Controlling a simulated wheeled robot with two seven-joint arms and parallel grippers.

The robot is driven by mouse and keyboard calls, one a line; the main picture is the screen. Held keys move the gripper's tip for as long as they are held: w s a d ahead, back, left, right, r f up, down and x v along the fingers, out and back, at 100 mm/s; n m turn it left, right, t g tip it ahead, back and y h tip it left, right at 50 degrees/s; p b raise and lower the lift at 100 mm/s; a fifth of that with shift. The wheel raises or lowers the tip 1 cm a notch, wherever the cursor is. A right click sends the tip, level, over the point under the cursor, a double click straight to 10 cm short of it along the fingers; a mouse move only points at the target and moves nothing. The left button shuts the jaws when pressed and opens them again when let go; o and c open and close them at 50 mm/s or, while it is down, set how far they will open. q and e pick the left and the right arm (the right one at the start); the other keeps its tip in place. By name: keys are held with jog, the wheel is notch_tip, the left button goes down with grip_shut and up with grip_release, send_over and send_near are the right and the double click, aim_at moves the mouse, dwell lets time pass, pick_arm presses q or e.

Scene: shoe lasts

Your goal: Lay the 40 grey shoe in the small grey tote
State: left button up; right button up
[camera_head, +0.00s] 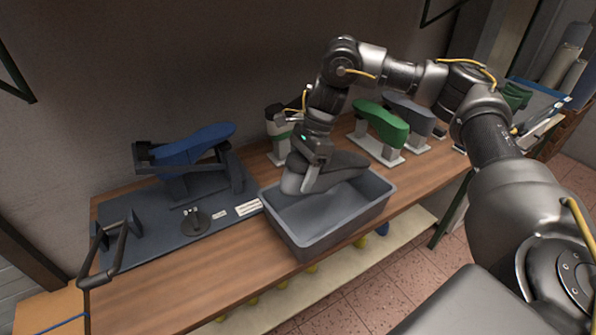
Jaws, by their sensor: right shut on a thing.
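The grey shoe (341,167) is held by my right gripper (312,165), which is shut on it. The shoe lies roughly level above the back part of the small grey tote (330,235). The tote stands on the wooden table and its visible floor is empty. I cannot tell whether the shoe touches the tote's rim. The gripper fingers are partly hidden by the shoe and the wrist. The size number on the shoe cannot be read. My left gripper is not in view.
A blue last (195,145) sits on a dark stand at the left, on a dark mat (150,225). A green last (382,122) and a grey-blue last (412,108) stand on supports behind the tote. Bare wooden tabletop (215,285) lies in front.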

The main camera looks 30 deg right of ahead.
notch_tip(320, 180, down, 4)
jog(key=shift+r+b, duration=0.2)
jog(key=shift+b, duration=0.8)
jog(key=o, duration=1.3)
jog(key=v, duration=1.1)
jog(key=shift+p, duration=0.4)
jog(key=shift+a+f, duration=0.1)
jog(key=shift+a, duration=0.1)
